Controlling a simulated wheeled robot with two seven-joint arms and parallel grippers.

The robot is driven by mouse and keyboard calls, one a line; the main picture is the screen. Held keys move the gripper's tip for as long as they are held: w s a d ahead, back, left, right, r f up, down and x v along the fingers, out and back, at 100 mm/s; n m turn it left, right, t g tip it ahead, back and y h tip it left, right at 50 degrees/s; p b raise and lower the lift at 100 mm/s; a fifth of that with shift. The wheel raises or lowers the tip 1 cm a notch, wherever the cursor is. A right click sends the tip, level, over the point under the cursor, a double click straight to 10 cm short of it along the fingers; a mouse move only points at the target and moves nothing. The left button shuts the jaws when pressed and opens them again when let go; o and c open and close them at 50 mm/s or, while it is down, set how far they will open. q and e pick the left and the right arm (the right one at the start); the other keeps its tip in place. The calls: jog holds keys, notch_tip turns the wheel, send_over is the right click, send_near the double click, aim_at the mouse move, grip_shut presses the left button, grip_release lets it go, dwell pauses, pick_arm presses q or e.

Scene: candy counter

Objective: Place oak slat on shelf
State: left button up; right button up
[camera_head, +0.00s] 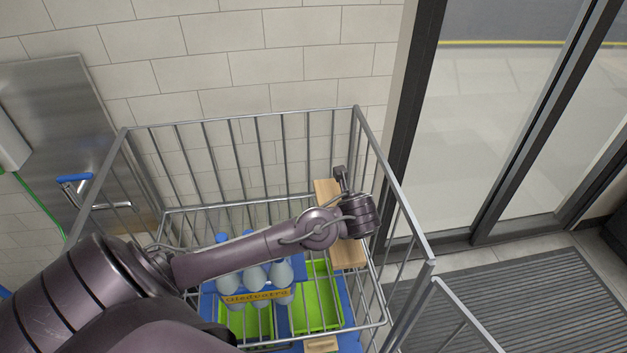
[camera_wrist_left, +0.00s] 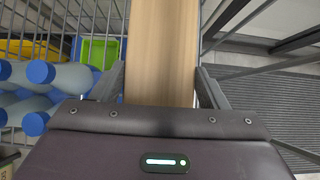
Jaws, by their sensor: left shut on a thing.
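The oak slat (camera_head: 348,253) is a flat light-wood board inside the right end of a wire cage cart, partly hidden by my left arm. In the left wrist view the slat (camera_wrist_left: 162,55) runs up the middle between the two fingers. My left gripper (camera_wrist_left: 158,88) is shut on it. In the head view my left wrist lies over the slat, and the fingers cannot be made out clearly. My right gripper is not in view. I cannot tell which surface is the shelf, or whether the slat touches anything below.
The wire cart (camera_head: 240,118) has tall bar walls around the slat. Blue-capped bottles (camera_head: 255,278) stand beside a green crate (camera_head: 318,300) below my arm. A tiled wall is behind, and a glass door (camera_head: 480,130) and a grey floor mat (camera_head: 530,300) are at right.

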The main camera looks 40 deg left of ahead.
pick_arm(q)
jog(key=f, duration=0.3)
jog(key=shift+s+a+f, duration=0.1)
jog(key=shift+s+f, duration=0.2)
jog(key=shift+f, duration=0.1)
jog(key=f, duration=1.1)
jog(key=shift+w+f, duration=0.15)
jog(key=shift+w, duration=0.15)
notch_tip(320, 180, down, 4)
jog(key=shift+r, duration=0.1)
jog(key=shift+f, duration=0.2)
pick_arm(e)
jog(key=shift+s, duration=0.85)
pick_arm(q)
jog(key=shift+f, duration=0.15)
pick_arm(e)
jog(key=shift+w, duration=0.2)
pick_arm(q)
jog(key=o, duration=1.1)
